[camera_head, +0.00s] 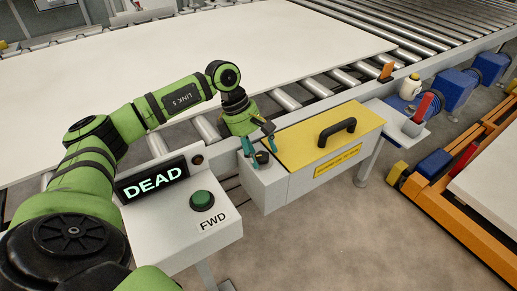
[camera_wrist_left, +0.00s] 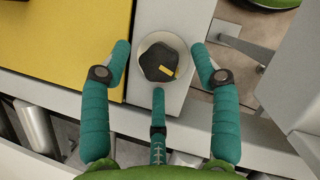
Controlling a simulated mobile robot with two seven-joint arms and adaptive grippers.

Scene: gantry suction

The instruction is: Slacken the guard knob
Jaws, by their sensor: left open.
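The guard knob (camera_head: 262,157) is a dark, lobed knob on the white end block beside the yellow guard cover (camera_head: 330,138). In the left wrist view the knob (camera_wrist_left: 160,61) sits on a round pale disc and carries a small yellow mark at its lower right. My left gripper (camera_head: 259,147) is over the knob, its teal fingers open. In the left wrist view the fingers of the left gripper (camera_wrist_left: 162,62) stand on either side of the knob and below it, apart from it. My right gripper is not in view.
A white panel (camera_head: 190,55) lies on the rollers (camera_head: 285,99). The black handle (camera_head: 337,131) tops the yellow cover. A console with a DEAD display (camera_head: 153,180) and a green FWD button (camera_head: 202,200) stands at the near left. A red lever (camera_head: 423,107) is right.

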